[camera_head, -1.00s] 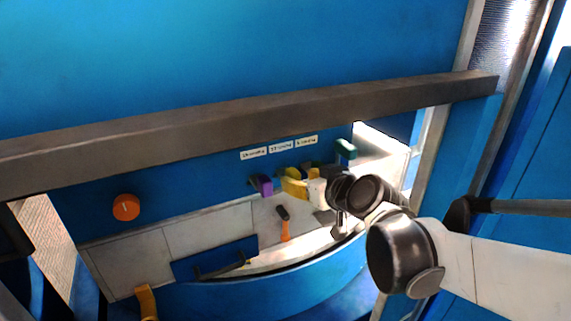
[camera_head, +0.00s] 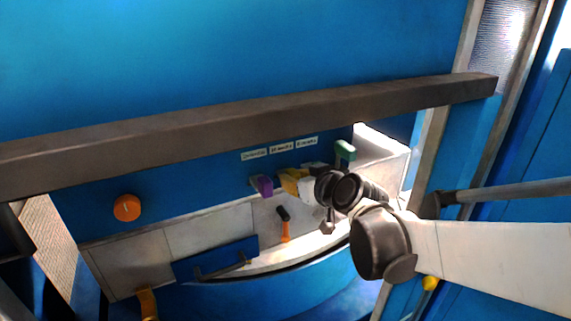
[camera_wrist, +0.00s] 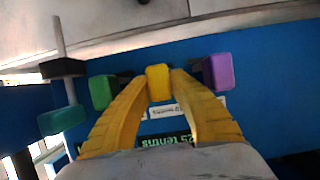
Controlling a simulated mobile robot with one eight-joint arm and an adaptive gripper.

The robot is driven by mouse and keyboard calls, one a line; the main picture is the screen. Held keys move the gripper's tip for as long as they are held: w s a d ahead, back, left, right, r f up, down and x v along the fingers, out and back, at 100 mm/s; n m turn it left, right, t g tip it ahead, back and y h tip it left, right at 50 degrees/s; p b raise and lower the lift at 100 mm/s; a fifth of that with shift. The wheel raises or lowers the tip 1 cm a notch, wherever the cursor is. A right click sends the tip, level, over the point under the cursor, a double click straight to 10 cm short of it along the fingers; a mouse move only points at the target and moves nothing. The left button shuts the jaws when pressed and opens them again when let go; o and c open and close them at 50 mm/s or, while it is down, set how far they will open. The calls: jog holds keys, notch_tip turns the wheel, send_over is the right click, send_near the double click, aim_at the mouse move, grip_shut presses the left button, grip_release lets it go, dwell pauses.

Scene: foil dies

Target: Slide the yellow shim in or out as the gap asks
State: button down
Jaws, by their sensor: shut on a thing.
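In the wrist view the yellow shim (camera_wrist: 158,83) is a small yellow block in front of the blue panel. The two yellow fingers of my gripper (camera_wrist: 162,80) are shut on it, one on each side. In the head view my gripper (camera_head: 291,180) reaches the panel from the right, and its wrist hides much of the area. I cannot separate the shim from the yellow fingers there. A purple block (camera_wrist: 218,72) is to the right of the shim and a green block (camera_wrist: 102,92) to its left. The purple block also shows in the head view (camera_head: 262,186).
An orange knob (camera_head: 127,207) is on the panel at left. An orange-handled tool (camera_head: 285,228) lies below the blocks. A grey beam (camera_head: 250,125) crosses above.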

aim_at(288, 171)
jog(key=w, duration=0.1)
jog(key=w+a+b, duration=0.1)
jog(key=w, duration=0.1)
jog(key=shift+w+a+f, duration=0.1)
jog(key=shift+a, duration=0.05)
jog(key=c, duration=1.6)
grip_release()
jog(key=shift+c, duration=0.2)
jog(key=o, duration=0.5)
jog(key=shift+c, duration=0.2)
jog(key=shift+w, duration=0.1)
